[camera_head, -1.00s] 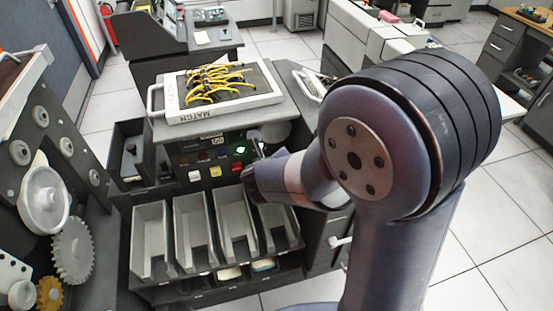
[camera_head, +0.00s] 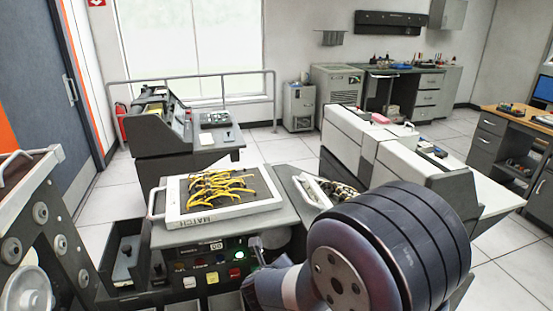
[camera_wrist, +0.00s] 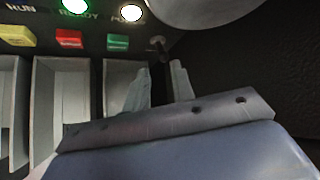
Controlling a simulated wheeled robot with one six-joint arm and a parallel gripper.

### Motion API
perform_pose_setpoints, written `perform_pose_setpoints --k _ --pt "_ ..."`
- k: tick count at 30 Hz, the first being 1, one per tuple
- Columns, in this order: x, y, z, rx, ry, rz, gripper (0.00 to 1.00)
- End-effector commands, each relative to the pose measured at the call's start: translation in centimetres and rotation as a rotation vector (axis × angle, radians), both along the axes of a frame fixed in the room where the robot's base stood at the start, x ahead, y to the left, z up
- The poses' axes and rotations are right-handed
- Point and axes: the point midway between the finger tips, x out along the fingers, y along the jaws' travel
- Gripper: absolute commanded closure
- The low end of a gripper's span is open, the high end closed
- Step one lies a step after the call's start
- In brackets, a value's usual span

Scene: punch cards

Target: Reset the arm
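My arm (camera_head: 395,245) fills the lower right of the head view, bent toward the dark machine with the control panel (camera_head: 197,268). My gripper (camera_head: 257,248) is just in front of the right part of that panel, beside the lit green light (camera_head: 238,254). In the wrist view its two grey fingers (camera_wrist: 162,88) stand apart with an empty gap between them. They are below the panel's lights and beside yellow (camera_wrist: 17,36), red (camera_wrist: 69,39) and green (camera_wrist: 118,42) buttons. Whether the fingers touch anything is unclear.
A white-framed tray (camera_head: 228,212) with yellow wires lies on the machine top. Grey bins (camera_wrist: 62,100) sit below the panel. A slanted dark rack (camera_head: 50,215) stands at the left, a white machine (camera_head: 375,150) at the right. Tiled floor (camera_head: 510,250) is clear at right.

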Motion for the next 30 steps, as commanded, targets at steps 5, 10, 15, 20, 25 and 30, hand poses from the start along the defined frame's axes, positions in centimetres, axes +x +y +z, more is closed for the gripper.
perform_pose_setpoints --k 5,10,15,20,25,30 --pt "2.4 -0.4 -2.3 0.0 0.002 -0.002 0.76" --pt "4.1 -0.5 -3.6 0.0 0.001 -0.001 0.76" --pt "4.8 -0.6 -4.2 0.001 -0.002 0.0 0.76" --pt "4.8 -0.6 -4.1 0.003 -0.006 0.001 0.76" --pt "4.7 -0.6 -4.0 0.003 -0.006 0.001 0.76" --pt "4.5 -0.5 -3.6 0.002 -0.004 0.001 0.76"
